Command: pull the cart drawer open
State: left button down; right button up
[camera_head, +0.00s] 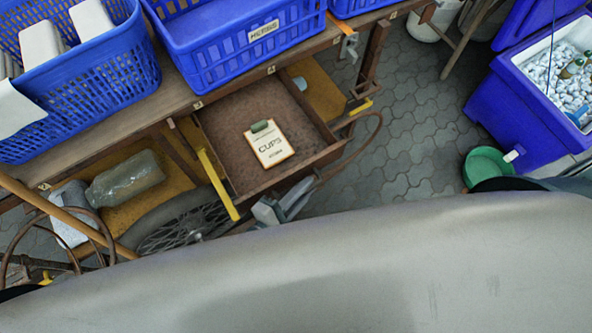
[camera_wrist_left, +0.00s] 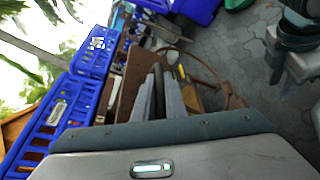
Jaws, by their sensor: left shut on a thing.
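The cart drawer (camera_head: 222,122) stands pulled out from under the cart's top in the head view, with its brown inside showing. Its brown wall also shows in the left wrist view (camera_wrist_left: 129,82). A small card marked CUPS (camera_head: 270,150) with a green clip lies in it. My right gripper is not in view.
Blue crates (camera_head: 95,75) stand on the cart's wooden top (camera_head: 180,100). A plastic bottle (camera_head: 125,180) and a wheel (camera_head: 185,228) are at the left below. A blue cooler (camera_head: 490,110) and a green bowl (camera_head: 487,165) stand right. Paving (camera_head: 410,130) between is clear.

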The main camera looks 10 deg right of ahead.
pick_arm(q)
jog(key=shift+s+d, duration=0.15)
jog(key=shift+s, duration=0.25)
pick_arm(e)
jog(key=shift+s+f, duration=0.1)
pick_arm(q)
jog(key=c, duration=1.8)
grip_release()
